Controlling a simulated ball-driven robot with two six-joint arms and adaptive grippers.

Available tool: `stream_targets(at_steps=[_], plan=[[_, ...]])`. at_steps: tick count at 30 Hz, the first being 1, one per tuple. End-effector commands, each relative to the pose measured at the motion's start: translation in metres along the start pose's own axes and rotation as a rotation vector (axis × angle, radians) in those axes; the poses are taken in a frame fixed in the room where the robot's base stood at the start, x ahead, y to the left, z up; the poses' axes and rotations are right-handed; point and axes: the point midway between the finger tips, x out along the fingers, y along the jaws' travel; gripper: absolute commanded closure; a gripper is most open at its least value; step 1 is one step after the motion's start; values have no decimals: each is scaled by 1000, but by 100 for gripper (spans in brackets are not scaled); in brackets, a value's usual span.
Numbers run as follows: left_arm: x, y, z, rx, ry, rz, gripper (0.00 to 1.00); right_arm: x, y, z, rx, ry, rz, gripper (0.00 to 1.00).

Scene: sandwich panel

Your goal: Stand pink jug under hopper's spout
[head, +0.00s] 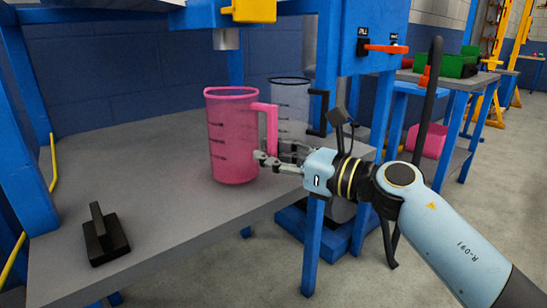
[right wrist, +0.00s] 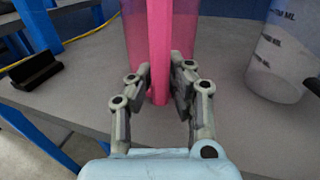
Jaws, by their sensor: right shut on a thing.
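The pink jug (head: 232,140) stands upright on, or just above, the grey table in the head view; I cannot tell if its base touches. Its handle (right wrist: 160,50) points toward my right gripper. My right gripper (head: 277,160) is shut on the handle, with a finger on each side of it in the right wrist view (right wrist: 160,83). The hopper's spout (head: 226,39) is a short grey tube hanging at the top, above the jug and slightly left of its middle. My left gripper is not in view.
A clear jug with a black handle (head: 290,105) stands just right of the pink jug. A black block with a grip (head: 104,235) lies at the table's left front. Blue posts frame the grey table (head: 150,165). A red lever (head: 384,48) is on the blue panel.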

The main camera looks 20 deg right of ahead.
Motion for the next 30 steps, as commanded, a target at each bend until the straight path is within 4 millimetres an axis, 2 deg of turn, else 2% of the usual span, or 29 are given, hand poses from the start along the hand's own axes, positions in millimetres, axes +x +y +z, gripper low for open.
stream_targets(at_steps=[1, 12, 13, 18, 28, 30], plan=[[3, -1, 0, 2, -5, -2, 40, 1, 4, -6, 2, -1, 0, 100], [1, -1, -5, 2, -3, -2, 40, 1, 5, -6, -1, -2, 0, 100], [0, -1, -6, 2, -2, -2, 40, 1, 5, -6, -1, -2, 0, 82], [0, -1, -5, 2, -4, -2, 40, 1, 5, -6, -1, -2, 0, 61], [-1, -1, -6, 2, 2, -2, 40, 0, 5, -4, -2, -2, 0, 61], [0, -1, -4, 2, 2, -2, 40, -9, 5, -6, -3, 1, -1, 61]])
